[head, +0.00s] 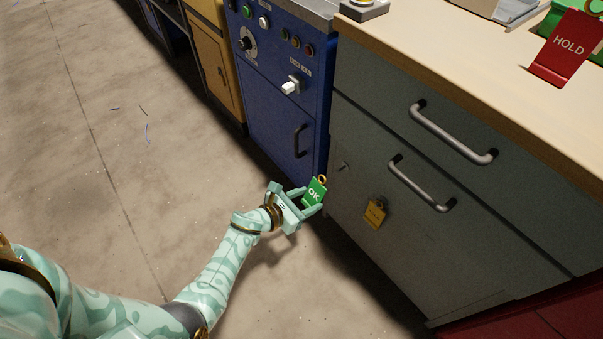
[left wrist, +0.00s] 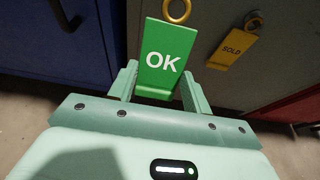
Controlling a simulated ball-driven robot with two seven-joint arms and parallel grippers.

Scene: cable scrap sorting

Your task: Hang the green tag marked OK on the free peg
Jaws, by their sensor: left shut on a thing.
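The green tag marked OK (head: 314,192) has a brass ring at its top. My left gripper (head: 312,203) is shut on it and holds it upright in front of the grey cabinet's left part. In the left wrist view the green tag (left wrist: 164,58) stands between the fingers of my left gripper (left wrist: 158,88), its ring pointing up. A bare peg (head: 343,167) sticks out of the grey cabinet face, right of and above the tag. A yellow tag (head: 375,213) hangs farther right; in the left wrist view this yellow tag (left wrist: 232,51) reads SOLD. My right gripper is not in view.
The grey cabinet (head: 470,240) has two bar handles (head: 452,135) above the tags and a wooden top. A red HOLD sign (head: 568,45) stands on that top. A blue control cabinet (head: 275,110) adjoins on the left. The floor at left is open.

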